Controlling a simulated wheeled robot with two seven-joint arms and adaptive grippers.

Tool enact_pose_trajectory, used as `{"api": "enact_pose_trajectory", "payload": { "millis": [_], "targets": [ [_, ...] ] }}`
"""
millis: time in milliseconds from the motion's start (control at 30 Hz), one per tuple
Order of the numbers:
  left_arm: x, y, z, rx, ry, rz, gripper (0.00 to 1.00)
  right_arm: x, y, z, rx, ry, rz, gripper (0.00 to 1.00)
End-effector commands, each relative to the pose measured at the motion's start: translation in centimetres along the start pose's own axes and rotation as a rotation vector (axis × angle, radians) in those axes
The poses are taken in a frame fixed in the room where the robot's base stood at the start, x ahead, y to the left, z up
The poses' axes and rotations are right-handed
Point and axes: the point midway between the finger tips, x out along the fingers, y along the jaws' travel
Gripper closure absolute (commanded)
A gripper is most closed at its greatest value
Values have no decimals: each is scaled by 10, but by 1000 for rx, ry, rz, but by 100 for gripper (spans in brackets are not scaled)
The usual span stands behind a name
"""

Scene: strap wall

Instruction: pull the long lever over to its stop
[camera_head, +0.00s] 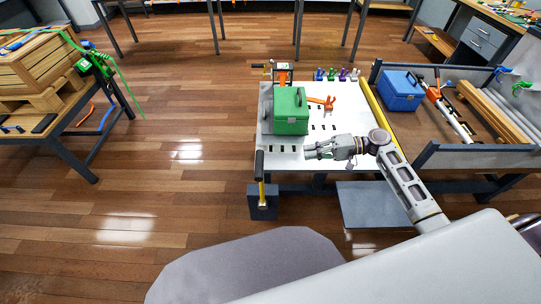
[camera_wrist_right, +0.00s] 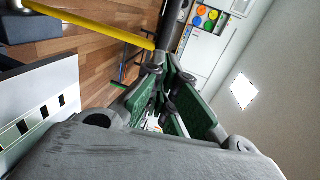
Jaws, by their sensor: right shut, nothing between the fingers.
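The long lever (camera_head: 262,190) is a yellow shaft with a black grip, standing up from a dark block (camera_head: 264,210) at the front left corner of the white table. My right gripper (camera_head: 307,151) is over the white table top, to the right of the lever's grip and apart from it in the head view. Its fingers are shut with nothing between them. In the right wrist view the yellow shaft (camera_wrist_right: 92,21) and the black grip show beyond the green-padded fingertips (camera_wrist_right: 160,68). My left gripper is not in view.
A green toolbox (camera_head: 291,112) and an orange clamp-like tool (camera_head: 325,102) are on the white table (camera_head: 350,108), behind my right gripper. A blue box (camera_head: 400,92) is in the dark-framed bench at right. Open floor (camera_head: 190,190) lies left of the lever.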

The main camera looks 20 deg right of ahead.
Motion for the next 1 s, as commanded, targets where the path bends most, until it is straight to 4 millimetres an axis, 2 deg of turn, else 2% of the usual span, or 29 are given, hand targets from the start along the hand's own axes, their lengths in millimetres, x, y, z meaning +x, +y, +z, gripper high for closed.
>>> {"api": "enact_pose_trajectory", "payload": {
  "millis": [100, 567, 767, 1000],
  "targets": [
    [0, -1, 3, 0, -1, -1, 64, -4, -6, -4, 4, 6, -14, 100],
    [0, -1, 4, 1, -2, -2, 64, -3, -6, -4, 4, 6, -16, 100],
    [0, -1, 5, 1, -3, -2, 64, 8, -6, -4, 3, 5, -16, 100],
    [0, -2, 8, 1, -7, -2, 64, 35, -7, -4, 4, 5, -17, 100]
  ]
}}
